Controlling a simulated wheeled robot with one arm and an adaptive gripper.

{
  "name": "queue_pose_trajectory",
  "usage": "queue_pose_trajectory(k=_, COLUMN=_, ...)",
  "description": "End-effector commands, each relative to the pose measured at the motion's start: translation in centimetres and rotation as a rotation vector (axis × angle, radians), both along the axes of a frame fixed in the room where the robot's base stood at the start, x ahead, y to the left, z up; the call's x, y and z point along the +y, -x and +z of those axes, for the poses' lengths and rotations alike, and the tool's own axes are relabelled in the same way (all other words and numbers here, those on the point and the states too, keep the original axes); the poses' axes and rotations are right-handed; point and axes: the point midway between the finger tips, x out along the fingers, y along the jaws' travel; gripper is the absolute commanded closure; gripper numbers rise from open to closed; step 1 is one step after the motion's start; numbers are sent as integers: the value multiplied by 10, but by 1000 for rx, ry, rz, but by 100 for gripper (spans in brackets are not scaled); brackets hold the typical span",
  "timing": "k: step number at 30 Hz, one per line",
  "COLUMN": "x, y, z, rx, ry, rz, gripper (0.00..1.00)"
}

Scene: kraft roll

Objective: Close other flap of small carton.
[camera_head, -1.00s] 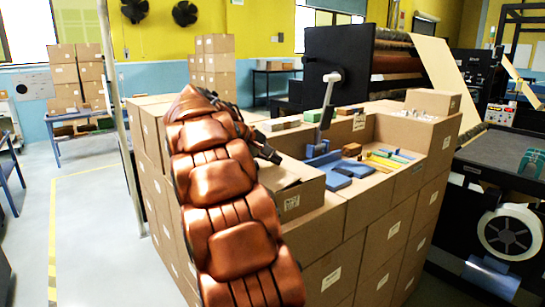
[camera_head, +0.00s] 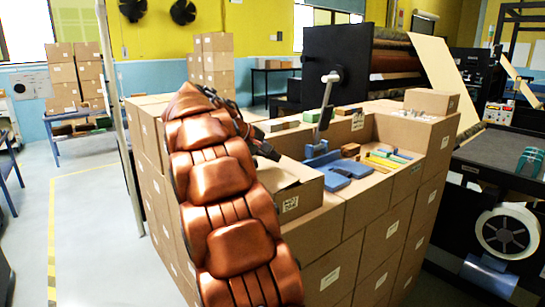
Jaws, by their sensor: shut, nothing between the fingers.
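The small carton (camera_head: 299,201) stands on the stacked boxes, just right of my copper-coloured arm. A label shows on its front side. A tan flap (camera_head: 281,176) shows at its top, but my arm hides the carton's left part, so I cannot tell how the flaps lie there. My gripper (camera_head: 266,150) is dark and small in view, shut and empty, just above and behind the carton's far left edge. I cannot tell whether it touches a flap.
A closed box (camera_head: 431,101) sits at the back right. A large roll machine (camera_head: 338,70) stands behind.

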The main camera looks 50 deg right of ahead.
Motion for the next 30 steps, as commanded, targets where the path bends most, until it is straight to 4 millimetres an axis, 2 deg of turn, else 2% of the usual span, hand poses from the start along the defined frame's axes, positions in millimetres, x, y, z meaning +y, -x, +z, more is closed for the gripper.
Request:
queue_pose_trajectory(k=8, x=1, y=-1, z=10, rx=-1, ry=0, rz=1, gripper=100)
queue_pose_trajectory(k=16, x=8, y=-4, z=49, rx=-3, ry=2, rz=5, gripper=100)
queue_pose_trajectory(k=20, x=9, y=-5, z=53, rx=-1, ry=1, rz=5, gripper=100)
queue_pose_trajectory(k=30, x=14, y=-7, z=85, rx=-5, ry=4, rz=7, gripper=100)
